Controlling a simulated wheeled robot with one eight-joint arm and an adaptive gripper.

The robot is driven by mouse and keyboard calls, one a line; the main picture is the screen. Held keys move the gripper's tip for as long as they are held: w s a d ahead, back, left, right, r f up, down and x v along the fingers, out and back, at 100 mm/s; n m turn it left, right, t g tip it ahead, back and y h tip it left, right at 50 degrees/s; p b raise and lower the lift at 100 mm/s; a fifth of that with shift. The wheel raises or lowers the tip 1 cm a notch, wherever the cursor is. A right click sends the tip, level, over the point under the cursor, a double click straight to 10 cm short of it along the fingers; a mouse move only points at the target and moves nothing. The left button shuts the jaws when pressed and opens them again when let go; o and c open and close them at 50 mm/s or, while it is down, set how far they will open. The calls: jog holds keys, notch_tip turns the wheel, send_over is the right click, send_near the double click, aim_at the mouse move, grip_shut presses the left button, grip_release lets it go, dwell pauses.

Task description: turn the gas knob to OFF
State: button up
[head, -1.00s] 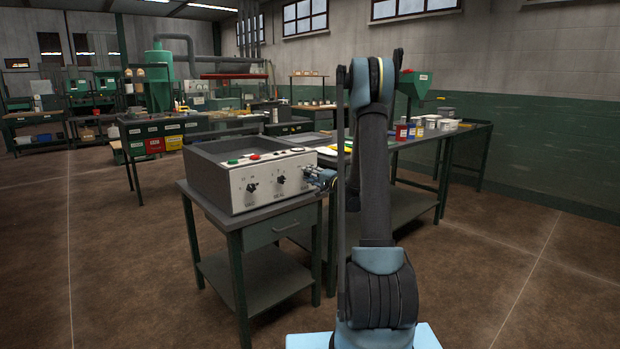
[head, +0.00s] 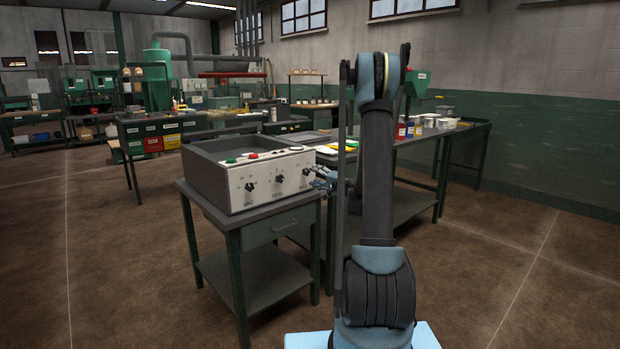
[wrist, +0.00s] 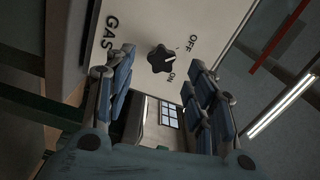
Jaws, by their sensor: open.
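The gas knob (wrist: 160,58) is a black lobed knob on a pale panel lettered GAS, with OFF and ON marks. In the wrist view its white pointer line faces the side with the two marks; I cannot tell exactly which mark it meets. In the head view the knob (head: 307,172) is the rightmost of three on the front of a grey control box (head: 222,190). My gripper (wrist: 163,62) is open and empty, its fingers on either side of the knob in the wrist view and apart from it. In the head view my gripper (head: 323,180) is just right of the knob.
The box stands on a green-legged table (head: 278,222) with a drawer. Two other black knobs (head: 250,186) sit left on the panel. Green and red buttons (head: 252,156) are on top. A long bench (head: 425,138) with containers stands behind my arm. Floor on the right is clear.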

jog(key=v, duration=0.7)
jog(key=shift+s, duration=0.1)
jog(key=s+a+n+g+h, duration=0.2)
jog(key=s+a+n+g, duration=0.15)
jog(key=s, duration=0.75)
jog(key=s+a+n+g+h, duration=0.1)
jog(key=s+a+n+g, duration=0.3)
jog(key=s, duration=0.7)
jog(key=s+d+f+g+h, duration=0.1)
jog(key=s+d+f+h, duration=0.1)
jog(key=s, duration=0.6)
jog(key=s+d+f+n+g+h, duration=0.1)
jog(key=s+d+f+g+h, duration=0.1)
jog(key=s, duration=0.7)
jog(key=s+d+f+g+h, duration=0.2)
jog(key=s+d+f+h, duration=0.1)
jog(key=s, duration=0.5)
jog(key=shift+s+d+h, duration=0.3)
jog(key=shift+d, duration=0.45)
jog(key=shift+f+n, duration=0.15)
jog(key=shift+n, duration=0.1)
